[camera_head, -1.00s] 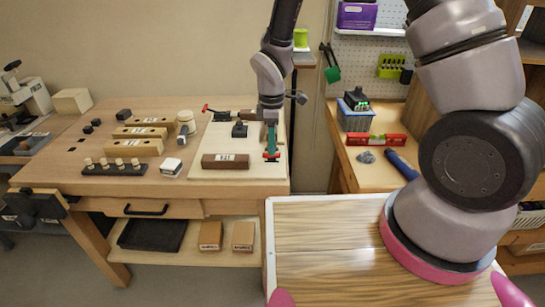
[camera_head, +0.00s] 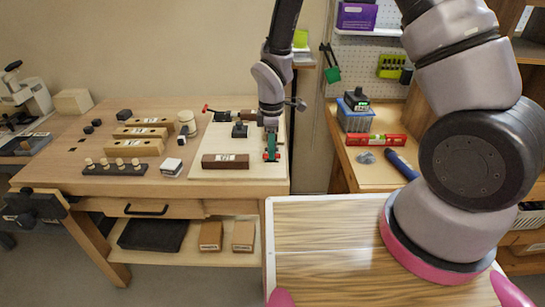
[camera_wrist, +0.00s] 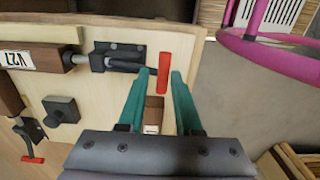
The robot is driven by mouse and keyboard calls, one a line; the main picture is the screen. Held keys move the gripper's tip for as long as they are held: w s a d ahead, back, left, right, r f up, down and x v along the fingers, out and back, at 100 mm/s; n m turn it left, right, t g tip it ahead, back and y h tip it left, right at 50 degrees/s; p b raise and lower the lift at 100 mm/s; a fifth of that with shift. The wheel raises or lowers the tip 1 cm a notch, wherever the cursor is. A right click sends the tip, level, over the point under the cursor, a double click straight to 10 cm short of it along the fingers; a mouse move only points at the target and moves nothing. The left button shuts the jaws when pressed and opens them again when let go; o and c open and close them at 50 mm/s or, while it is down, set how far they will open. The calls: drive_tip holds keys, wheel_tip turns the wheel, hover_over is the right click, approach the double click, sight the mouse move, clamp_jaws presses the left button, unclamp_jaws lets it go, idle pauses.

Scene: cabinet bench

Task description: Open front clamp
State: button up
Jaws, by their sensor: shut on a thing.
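The front clamp (camera_wrist: 125,52) is dark metal and bolted to the right end of the pale board. A dark rod runs from it towards the brown block marked with a white label (camera_wrist: 30,57), and its red handle (camera_wrist: 163,72) sticks out to the right. My gripper (camera_wrist: 162,82) has teal fingers on both sides of that handle and is shut on it. In the head view, my gripper (camera_head: 271,156) is low over the right edge of the board, with a bit of red showing at its fingertips. The fingers and wrist hide most of the clamp there.
The pale board (camera_head: 250,174) also carries a brown block (camera_head: 225,161), a dark post (camera_head: 239,130) and a second clamp with a red handle (camera_head: 207,108) at the back left. Wooden blocks (camera_head: 135,147) and a peg strip (camera_head: 113,170) lie left.

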drive_tip(key=shift+s+r, duration=0.15)
drive_tip(key=shift+w+r, duration=0.3)
drive_tip(key=shift+r, duration=0.1)
drive_tip(key=shift+c, duration=1.2)
drive_tip(key=shift+o, duration=0.5)
drive_tip(key=shift+w+r, duration=0.15)
drive_tip(key=shift+w, duration=0.05)
drive_tip(key=shift+w+r, duration=0.1)
drive_tip(key=shift+r, duration=0.05)
drive_tip(key=shift+o, duration=0.6)
drive_tip(key=shift+w+r, duration=0.4)
drive_tip(key=shift+r, duration=0.1)
